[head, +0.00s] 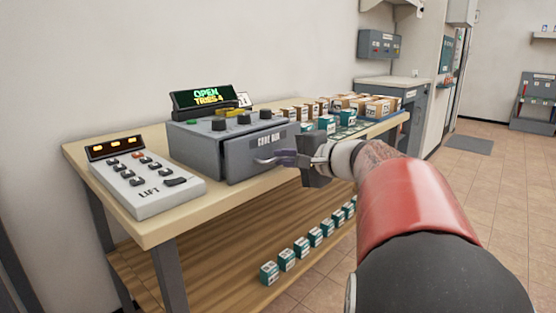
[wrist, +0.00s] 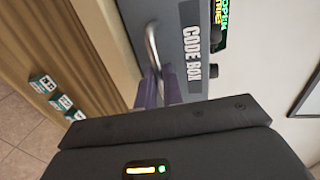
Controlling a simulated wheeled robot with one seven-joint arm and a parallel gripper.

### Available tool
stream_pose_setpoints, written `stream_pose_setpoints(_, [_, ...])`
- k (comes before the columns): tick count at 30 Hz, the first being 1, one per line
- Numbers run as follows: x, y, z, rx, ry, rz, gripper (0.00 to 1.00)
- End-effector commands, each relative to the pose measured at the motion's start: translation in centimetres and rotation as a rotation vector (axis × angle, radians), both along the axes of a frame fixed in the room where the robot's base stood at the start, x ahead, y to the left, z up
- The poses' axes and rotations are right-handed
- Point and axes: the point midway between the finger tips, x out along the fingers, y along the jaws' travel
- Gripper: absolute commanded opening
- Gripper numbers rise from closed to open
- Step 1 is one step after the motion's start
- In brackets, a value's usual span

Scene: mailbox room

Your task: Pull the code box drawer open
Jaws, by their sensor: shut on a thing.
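The grey code box (head: 205,145) stands on the table, with dark knobs on top and a small display behind it reading "OPEN" and "TRIES 4". Its drawer front (head: 245,153), labelled "CODE BOX", faces my arm and seems to stand slightly out from the box body. A curved metal handle (wrist: 152,50) is on the drawer front in the wrist view. My gripper (head: 285,160) is at this handle from the right, its purple-grey fingers (wrist: 157,88) shut on it. The fingers and wrist hide part of the handle and the front's right side.
A grey LIFT keypad (head: 147,183) sits left of the box on the wooden table (head: 228,197). Several small cartons (head: 370,107) stand at the table's far end. Several teal boxes (head: 315,236) line the lower shelf. Tiled floor (head: 480,180) is open to the right.

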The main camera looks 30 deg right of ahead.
Motion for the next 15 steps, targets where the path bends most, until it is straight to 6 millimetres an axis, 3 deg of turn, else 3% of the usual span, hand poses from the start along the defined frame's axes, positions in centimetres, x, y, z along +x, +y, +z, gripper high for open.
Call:
stream_pose_setpoints(3, [-3.2,-1.2,-0.5,-0.002,-0.005,-0.004,0.0])
stream_pose_setpoints(7, [-6.0,-2.2,-0.4,-0.002,-0.004,-0.003,0.0])
stream_pose_setpoints(10, [-7.4,-2.7,-0.2,-0.001,-0.002,-0.002,0.0])
stream_pose_setpoints(15, [-8.0,-2.9,-0.1,0.001,0.0,-0.002,0.0])
